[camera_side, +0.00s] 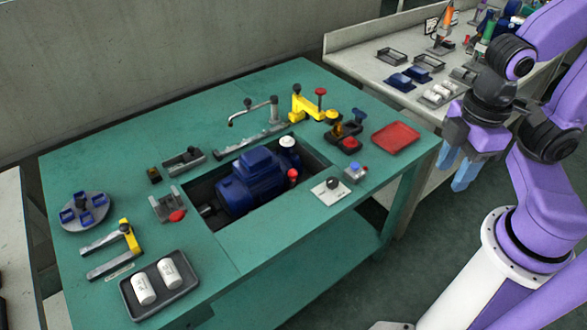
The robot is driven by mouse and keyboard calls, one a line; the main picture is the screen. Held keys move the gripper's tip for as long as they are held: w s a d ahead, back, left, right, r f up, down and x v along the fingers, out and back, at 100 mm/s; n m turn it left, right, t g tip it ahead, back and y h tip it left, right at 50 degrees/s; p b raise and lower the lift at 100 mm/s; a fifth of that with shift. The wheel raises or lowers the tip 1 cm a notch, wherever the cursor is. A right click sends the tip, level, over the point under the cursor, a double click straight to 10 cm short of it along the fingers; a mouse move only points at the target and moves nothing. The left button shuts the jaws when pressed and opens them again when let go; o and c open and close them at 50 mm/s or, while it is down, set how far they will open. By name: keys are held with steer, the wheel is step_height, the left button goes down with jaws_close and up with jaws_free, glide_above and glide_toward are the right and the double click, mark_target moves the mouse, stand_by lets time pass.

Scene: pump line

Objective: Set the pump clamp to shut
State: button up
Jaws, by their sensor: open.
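The blue pump (252,180) lies in a rectangular recess in the green table. No label shows which fitting is the pump clamp. A grey bracket with a raised bar and dark knob (262,108) stands behind the recess. A yellow fitting with a red knob (306,106) stands right of it. Another yellow-armed fitting (131,239) with grey rails is at the front left. I cannot tell whether any of these is set open or shut. My gripper (457,170) is open and empty, fingers pointing down, off the table's right edge and far from these fittings.
A red tray (395,137) is at the table's right corner. A dark tray with two white cylinders (158,281) is at the front left, near a round grey holder with blue pieces (84,211). A switch plate (332,188) is right of the recess. A pale bench (350,42) stands behind.

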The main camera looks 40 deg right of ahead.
stand_by(0.4)
steer(key=shift+o, duration=1.1)
steer(key=m, duration=1)
glide_above(293, 170)
step_height(293, 170, down, 6)
steer(key=r, duration=0.1)
step_height(293, 170, down, 17)
steer(key=shift+c, duration=0.3)
